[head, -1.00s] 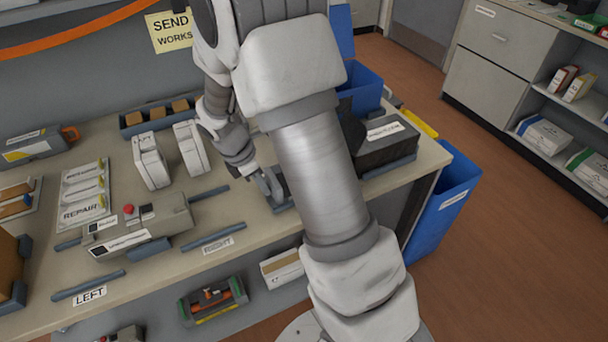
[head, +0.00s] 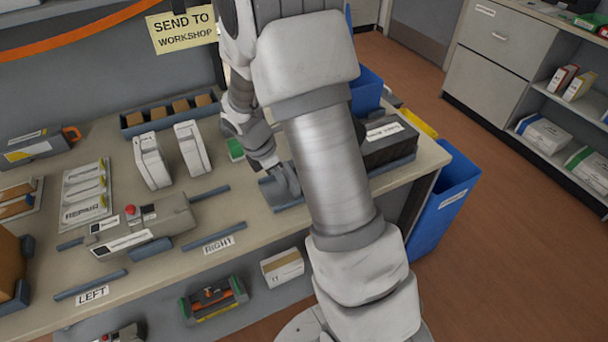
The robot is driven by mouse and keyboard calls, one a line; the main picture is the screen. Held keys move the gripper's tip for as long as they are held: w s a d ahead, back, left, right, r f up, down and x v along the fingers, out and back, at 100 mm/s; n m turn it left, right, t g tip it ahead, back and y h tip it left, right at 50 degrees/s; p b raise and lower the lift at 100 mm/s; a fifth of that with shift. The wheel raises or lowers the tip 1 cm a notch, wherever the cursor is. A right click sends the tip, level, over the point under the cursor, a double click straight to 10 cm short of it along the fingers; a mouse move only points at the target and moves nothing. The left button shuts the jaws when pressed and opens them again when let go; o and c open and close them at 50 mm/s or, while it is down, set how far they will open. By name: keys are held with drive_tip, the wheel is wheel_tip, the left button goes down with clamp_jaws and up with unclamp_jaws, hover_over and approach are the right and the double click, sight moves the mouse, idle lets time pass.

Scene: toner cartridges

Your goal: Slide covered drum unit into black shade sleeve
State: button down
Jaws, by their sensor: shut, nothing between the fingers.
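The black box-shaped sleeve (head: 388,146) with a white label lies in a blue-grey cradle at the right end of the bench, partly behind my arm. My gripper (head: 292,192) points down at a low blue-grey holder (head: 272,194) left of the sleeve. It is shut with nothing held, and my forearm covers part of that area. I cannot make out a covered drum unit for certain. A small green piece (head: 235,148) shows behind my wrist. A unit with green ends and an orange roller (head: 212,298) is on the shelf below the bench.
A blue bin (head: 445,200) is at the bench's right end. Bare bench shows around the RIGHT label (head: 219,244).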

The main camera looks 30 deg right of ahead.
drive_tip(key=shift+d+p, duration=1.85)
drive_tip(key=shift+d, duration=5.35)
drive_tip(key=shift+d+p, duration=0.75)
drive_tip(key=shift+d, duration=0.2)
drive_tip(key=shift+a, duration=0.1)
drive_tip(key=shift+a, duration=1.9)
wheel_tip(320, 180, up, 8)
drive_tip(key=p, duration=0.6)
